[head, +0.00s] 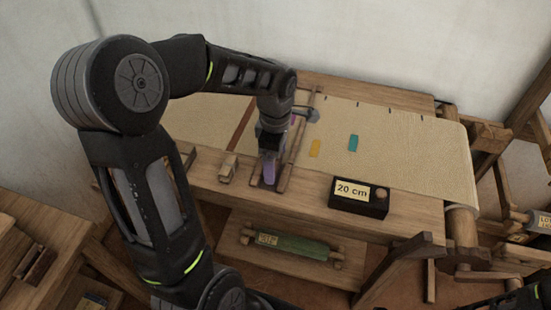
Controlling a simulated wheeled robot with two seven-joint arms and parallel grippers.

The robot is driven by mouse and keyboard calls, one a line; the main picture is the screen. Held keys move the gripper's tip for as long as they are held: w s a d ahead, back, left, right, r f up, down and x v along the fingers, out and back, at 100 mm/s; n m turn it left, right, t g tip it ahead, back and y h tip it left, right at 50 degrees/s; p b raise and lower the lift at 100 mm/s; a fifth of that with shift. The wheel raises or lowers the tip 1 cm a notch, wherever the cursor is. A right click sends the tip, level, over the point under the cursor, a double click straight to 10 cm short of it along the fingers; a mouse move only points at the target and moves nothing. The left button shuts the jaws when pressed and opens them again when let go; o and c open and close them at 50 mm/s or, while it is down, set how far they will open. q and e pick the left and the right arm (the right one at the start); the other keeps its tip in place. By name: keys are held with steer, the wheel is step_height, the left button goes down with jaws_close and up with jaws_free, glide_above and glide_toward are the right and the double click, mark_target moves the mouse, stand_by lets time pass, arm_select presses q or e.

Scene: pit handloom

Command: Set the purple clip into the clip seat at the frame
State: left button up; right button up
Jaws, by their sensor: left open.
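My left gripper (269,158) points down over the front edge of the loom's cloth, and its jaws are open. A pale purple piece (268,172), which looks like the purple clip, shows right at the fingertips. I cannot tell whether it touches them. It is above or on a small dark patch on the wooden front beam; the clip seat cannot be made out clearly there. A small magenta spot (293,119) shows behind the wrist, mostly hidden.
A slanted wooden bar (299,145) lies close right of the gripper. A small wooden block (228,168) is left of it. A black box marked 20 cm (358,198) stands on the front beam. Orange (315,148) and teal (353,142) patches lie on the cloth (410,145).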

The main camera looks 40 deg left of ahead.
arm_select(q)
step_height(320, 180, up, 12)
stand_by(0.5)
stand_by(0.6)
